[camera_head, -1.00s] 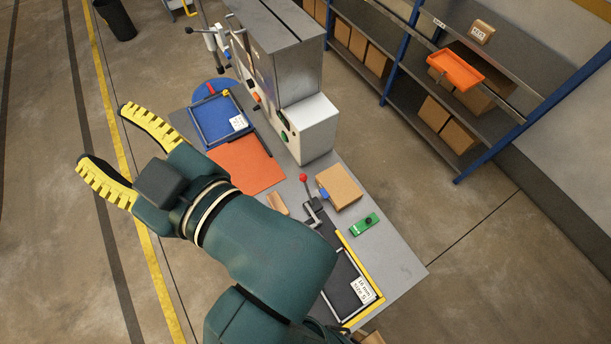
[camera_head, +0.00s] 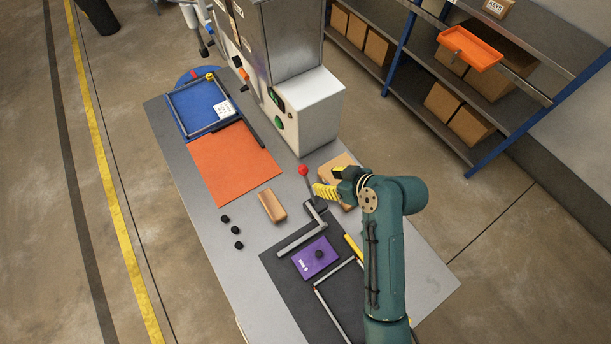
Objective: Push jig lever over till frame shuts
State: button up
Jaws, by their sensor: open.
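The jig is a dark plate (camera_head: 282,266) at the front of the grey table. Its lever (camera_head: 309,187) has a red knob and stands up from a bracket beside the plate's back edge. A grey bar (camera_head: 302,237) and a thin pale frame (camera_head: 327,304) lie over the plate; I cannot tell how far the frame is closed. My arm hides the jig's right side.
A cardboard box (camera_head: 334,166) stands close behind my gripper. A wooden block (camera_head: 272,205) and several black knobs (camera_head: 234,230) lie to the left. An orange mat (camera_head: 232,165), a blue tray (camera_head: 187,118) and a grey machine (camera_head: 303,112) are farther back.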

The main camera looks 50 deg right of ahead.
aim_at(306, 176)
jog(key=b+x, duration=0.1)
jog(key=x, duration=1)
jog(key=shift+w+f, duration=0.1)
jog(key=shift+w, duration=0.15)
grip_shut()
